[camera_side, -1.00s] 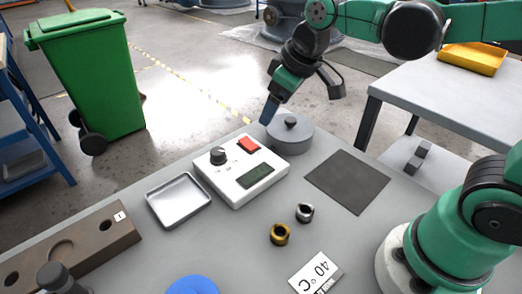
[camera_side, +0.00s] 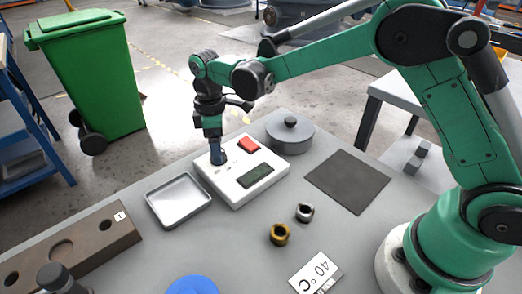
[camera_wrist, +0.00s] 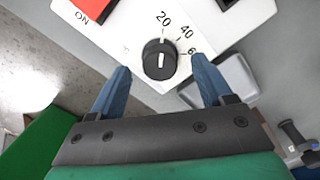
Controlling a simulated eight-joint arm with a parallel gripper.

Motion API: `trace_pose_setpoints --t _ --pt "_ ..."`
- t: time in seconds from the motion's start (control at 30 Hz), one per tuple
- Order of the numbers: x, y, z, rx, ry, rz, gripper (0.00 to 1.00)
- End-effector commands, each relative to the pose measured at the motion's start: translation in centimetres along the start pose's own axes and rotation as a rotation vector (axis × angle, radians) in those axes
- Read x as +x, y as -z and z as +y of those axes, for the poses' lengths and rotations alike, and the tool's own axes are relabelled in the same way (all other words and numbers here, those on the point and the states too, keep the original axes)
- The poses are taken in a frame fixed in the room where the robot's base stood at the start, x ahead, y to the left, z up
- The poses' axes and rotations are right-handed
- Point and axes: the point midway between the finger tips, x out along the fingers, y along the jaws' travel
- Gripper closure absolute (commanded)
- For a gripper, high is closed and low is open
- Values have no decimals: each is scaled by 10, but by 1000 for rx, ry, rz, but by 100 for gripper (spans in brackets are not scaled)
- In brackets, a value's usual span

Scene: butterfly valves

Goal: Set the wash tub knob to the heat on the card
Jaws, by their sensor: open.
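The white wash tub control box (camera_side: 245,182) has a red switch (camera_side: 249,145), a dark display (camera_side: 256,175) and a black knob, which my gripper hides in the side view. In the wrist view the knob (camera_wrist: 159,60) shows a white pointer line, with a dial marked 20, 40 and a partly hidden 6-number. My gripper (camera_wrist: 160,80) is open, its blue fingers on either side of the knob, apart from it. In the side view my gripper (camera_side: 217,158) points down over the knob's place. The card (camera_side: 315,272) reads 40 °C and lies at the table's front.
A metal tray (camera_side: 178,200) stands left of the box, and a grey lidded round tub (camera_side: 290,133) behind it to the right. A brass nut (camera_side: 280,235), a steel nut (camera_side: 304,212) and a dark mat (camera_side: 347,181) lie to the right.

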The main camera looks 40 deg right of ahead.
Motion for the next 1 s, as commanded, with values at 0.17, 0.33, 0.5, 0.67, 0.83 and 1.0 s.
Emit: trace_pose_setpoints --t 0.17,0.33,0.5,0.67,0.83,1.0 --pt "16 0 0 1 -1 1 27" --pt "18 0 0 2 -1 1 27" --pt "18 0 0 2 -1 1 50" --pt "18 0 0 2 -1 1 95" --pt "18 0 0 6 -1 1 100" --pt "17 0 0 38 -1 1 100"
